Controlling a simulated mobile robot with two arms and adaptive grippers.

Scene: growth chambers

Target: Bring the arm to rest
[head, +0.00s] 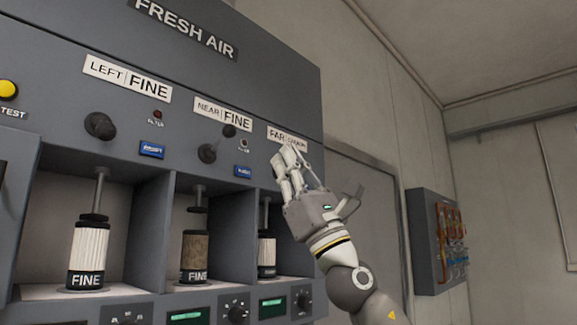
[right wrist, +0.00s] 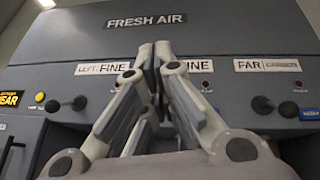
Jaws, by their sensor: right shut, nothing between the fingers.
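My right gripper (head: 287,158) is raised in front of the right part of the grey FRESH AIR panel (head: 262,62). It covers part of the label that starts with FAR (head: 276,135). Its fingers are shut with nothing between them; the right wrist view also shows the closed fingertips (right wrist: 153,50) in front of the panel, between the LEFT FINE label (right wrist: 103,68) and the FAR label (right wrist: 267,64). I cannot tell whether it touches the panel. My left gripper is not in view.
Three bays hold filter cartridges: a white one (head: 88,250) left, a brown one (head: 195,257) middle, a white one (head: 266,254) right. Black knobs (head: 100,126) stick out above them. A grey wall box (head: 428,245) hangs at right. The upper right looks clear.

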